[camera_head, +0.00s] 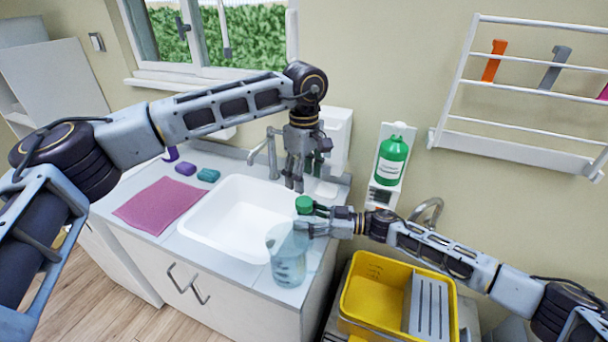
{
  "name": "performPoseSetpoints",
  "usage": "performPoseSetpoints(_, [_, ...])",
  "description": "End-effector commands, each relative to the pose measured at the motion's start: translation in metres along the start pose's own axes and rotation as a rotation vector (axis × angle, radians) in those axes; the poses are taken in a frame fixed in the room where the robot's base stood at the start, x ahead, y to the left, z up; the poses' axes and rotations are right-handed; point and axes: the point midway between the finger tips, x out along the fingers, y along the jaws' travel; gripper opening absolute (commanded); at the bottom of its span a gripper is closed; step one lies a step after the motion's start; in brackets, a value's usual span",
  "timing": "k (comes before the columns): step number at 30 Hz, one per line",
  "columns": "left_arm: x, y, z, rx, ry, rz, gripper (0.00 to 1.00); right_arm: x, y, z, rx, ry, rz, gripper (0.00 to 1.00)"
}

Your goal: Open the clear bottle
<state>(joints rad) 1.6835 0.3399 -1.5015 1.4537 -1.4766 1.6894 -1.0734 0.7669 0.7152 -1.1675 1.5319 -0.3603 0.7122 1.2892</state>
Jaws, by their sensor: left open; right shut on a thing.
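The clear bottle (289,262) stands upright at the front right of the counter, beside the sink. It is see-through and bluish, with a green cap (304,204) at its top. My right gripper (306,222) comes in from the right and is shut on the bottle's upper part, just below the cap. Its fingers hide part of the neck. My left gripper (296,184) points down above the cap, open and empty, with a small gap between its fingertips and the cap.
A white sink (231,236) with a tap (262,160) lies left of the bottle. A pink cloth (160,205) and small sponges lie further left. A yellow bucket (375,287) stands at the lower right. A green dispenser bottle (392,160) hangs on the wall behind.

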Motion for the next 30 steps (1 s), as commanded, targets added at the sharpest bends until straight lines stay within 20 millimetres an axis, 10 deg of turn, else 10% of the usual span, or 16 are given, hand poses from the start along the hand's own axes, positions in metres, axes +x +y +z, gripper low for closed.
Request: performPoseSetpoints(30, [0.0000, 0.0002, 0.0000, 0.811, 0.000, 0.000, 0.59, -0.0001, -0.0002, 0.0005, 0.001, -0.001, 0.000, 0.00])
